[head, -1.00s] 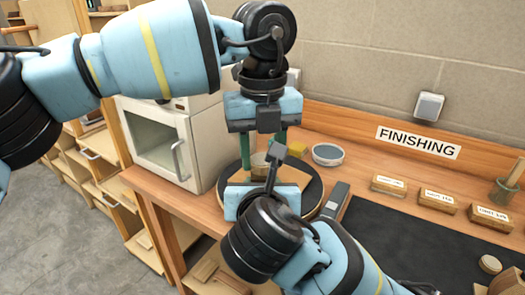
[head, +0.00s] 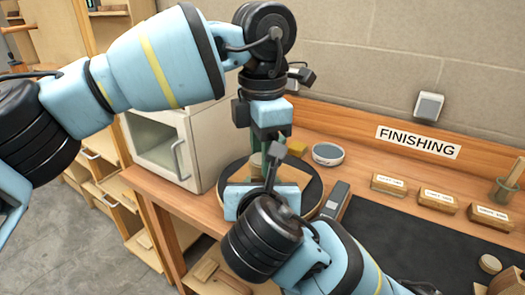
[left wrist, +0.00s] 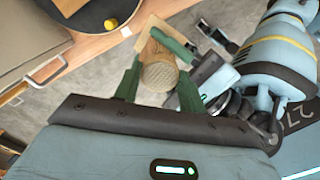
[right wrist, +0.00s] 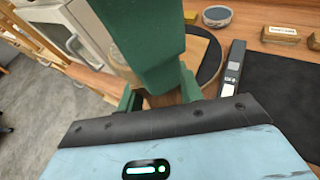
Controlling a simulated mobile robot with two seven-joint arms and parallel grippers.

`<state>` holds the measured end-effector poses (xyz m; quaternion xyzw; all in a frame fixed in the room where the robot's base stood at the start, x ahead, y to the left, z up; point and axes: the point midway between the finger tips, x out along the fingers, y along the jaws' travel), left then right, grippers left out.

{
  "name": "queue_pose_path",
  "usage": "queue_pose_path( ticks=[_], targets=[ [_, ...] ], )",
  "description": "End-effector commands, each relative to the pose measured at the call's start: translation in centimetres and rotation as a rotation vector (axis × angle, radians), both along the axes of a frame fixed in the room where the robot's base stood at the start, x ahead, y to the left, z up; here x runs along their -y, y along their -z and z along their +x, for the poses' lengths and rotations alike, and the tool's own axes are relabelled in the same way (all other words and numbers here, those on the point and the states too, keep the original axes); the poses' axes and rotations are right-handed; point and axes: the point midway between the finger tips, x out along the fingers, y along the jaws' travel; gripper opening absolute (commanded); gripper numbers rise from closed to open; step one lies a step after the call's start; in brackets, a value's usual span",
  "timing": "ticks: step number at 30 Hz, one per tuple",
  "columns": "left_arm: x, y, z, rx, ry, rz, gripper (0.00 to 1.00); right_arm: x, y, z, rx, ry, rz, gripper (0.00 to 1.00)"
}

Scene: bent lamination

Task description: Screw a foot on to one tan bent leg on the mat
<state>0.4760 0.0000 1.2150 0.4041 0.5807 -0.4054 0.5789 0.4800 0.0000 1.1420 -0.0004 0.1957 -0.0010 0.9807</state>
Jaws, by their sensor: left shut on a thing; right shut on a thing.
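My left gripper (head: 268,142) points down above my right gripper (head: 268,175). In the left wrist view, its green fingers stand on either side of a round tan foot with a textured face (left wrist: 158,76), and it is shut on it. A pale tan piece (left wrist: 149,34), seemingly the bent leg, shows behind the foot. My right gripper is shut beneath, seemingly on the leg, which is mostly hidden by the hands. In the right wrist view, a large green finger of my left gripper blocks the area above the right fingers (right wrist: 158,98). Whether foot and leg touch is unclear.
Beneath the hands is a dark round base (head: 314,192) with a tan board. A cream oven-like box (head: 200,125) stands left. A small blue-rimmed bowl (head: 327,153), a yellow block (head: 297,148) and a grey tool (head: 335,200) lie nearby. A black mat (head: 400,235) lies right.

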Motion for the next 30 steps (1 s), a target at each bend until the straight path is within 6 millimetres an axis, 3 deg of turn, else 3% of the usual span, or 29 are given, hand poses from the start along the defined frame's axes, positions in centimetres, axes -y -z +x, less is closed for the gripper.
queue_pose_path(
  ticks=[6, 17, 18, 22, 30],
  targets=[
    [-0.05, -0.04, 0.01, 0.001, 0.213, 0.0, 0.13, 0.07, -0.09, 0.03, 0.002, 0.003, 0.003, 0.0],
    [-0.07, -0.04, 0.04, 0.001, 0.244, 0.001, 0.13, 0.08, -0.09, 0.03, 0.002, 0.003, 0.002, 0.0],
    [-0.08, -0.04, 0.04, 0.001, 0.244, 0.001, 0.44, 0.08, -0.09, 0.03, 0.001, 0.003, 0.002, 0.0],
    [-0.05, -0.03, 0.02, 0.001, 0.243, 0.001, 0.61, 0.07, -0.09, 0.03, 0.002, 0.003, 0.002, 0.0],
    [0.03, -0.07, -0.06, -0.001, 0.245, 0.0, 0.62, 0.05, -0.14, 0.06, 0.003, 0.002, 0.002, 0.0]
  ],
)
